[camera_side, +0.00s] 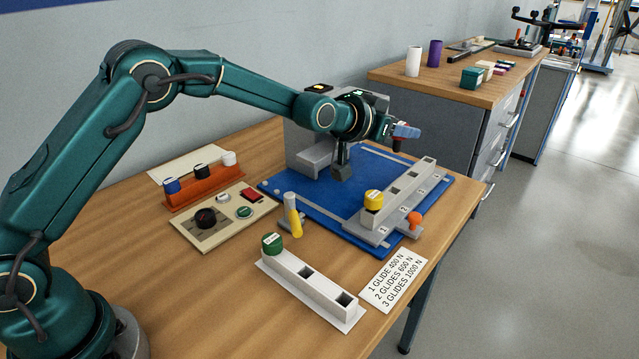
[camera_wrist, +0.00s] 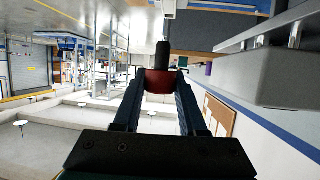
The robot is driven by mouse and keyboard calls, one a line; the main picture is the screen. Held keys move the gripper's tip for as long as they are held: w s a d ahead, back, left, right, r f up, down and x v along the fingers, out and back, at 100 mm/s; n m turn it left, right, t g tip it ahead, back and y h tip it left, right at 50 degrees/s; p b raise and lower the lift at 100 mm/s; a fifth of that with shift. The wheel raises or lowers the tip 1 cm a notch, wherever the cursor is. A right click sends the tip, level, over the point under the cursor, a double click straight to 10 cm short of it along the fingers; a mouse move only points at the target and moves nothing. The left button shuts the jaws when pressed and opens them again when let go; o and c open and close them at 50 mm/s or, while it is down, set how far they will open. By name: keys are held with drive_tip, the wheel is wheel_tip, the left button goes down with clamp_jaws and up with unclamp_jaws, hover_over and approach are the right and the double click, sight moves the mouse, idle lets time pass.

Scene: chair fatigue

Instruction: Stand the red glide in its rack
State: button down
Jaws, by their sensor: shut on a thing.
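My gripper (camera_side: 407,132) is shut on the red glide, raised above the blue plate's far side and pointing right. In the wrist view the red glide (camera_wrist: 159,82) sits between the two fingers, with its dark stem pointing away from the gripper. A white rack (camera_side: 318,291) lies at the table's front. It holds a green glide (camera_side: 272,243) at its left end and has two empty square holes. A grey rack (camera_side: 398,200) on the blue plate (camera_side: 318,210) holds a yellow glide (camera_side: 373,198) and shows several holes. I cannot tell which rack is the red glide's.
An orange rack (camera_side: 204,189) with blue, black and white pieces stands at the left. A control panel (camera_side: 222,217), a yellow post (camera_side: 292,214) and an orange knob (camera_side: 414,219) are nearby. A grey machine (camera_side: 303,148) stands behind the plate. A printed card (camera_side: 393,281) lies at the front right.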

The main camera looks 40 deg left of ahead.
drive_tip(key=s+a+r, duration=0.4)
drive_tip(key=s, duration=0.5)
drive_tip(key=s+a+r, duration=0.3)
drive_tip(key=s+a, duration=0.2)
drive_tip(key=s, duration=0.5)
drive_tip(key=m+g+h, duration=0.8)
drive_tip(key=m+h, duration=0.3)
drive_tip(key=m, duration=0.1)
hover_over(345, 292)
wheel_tip(345, 292, down, 10)
drive_tip(key=shift+s+d+f, duration=0.35)
drive_tip(key=shift+s+f, duration=0.15)
drive_tip(key=shift+s, duration=0.05)
drive_tip(key=shift+f, duration=2.9)
drive_tip(key=shift+f, duration=2)
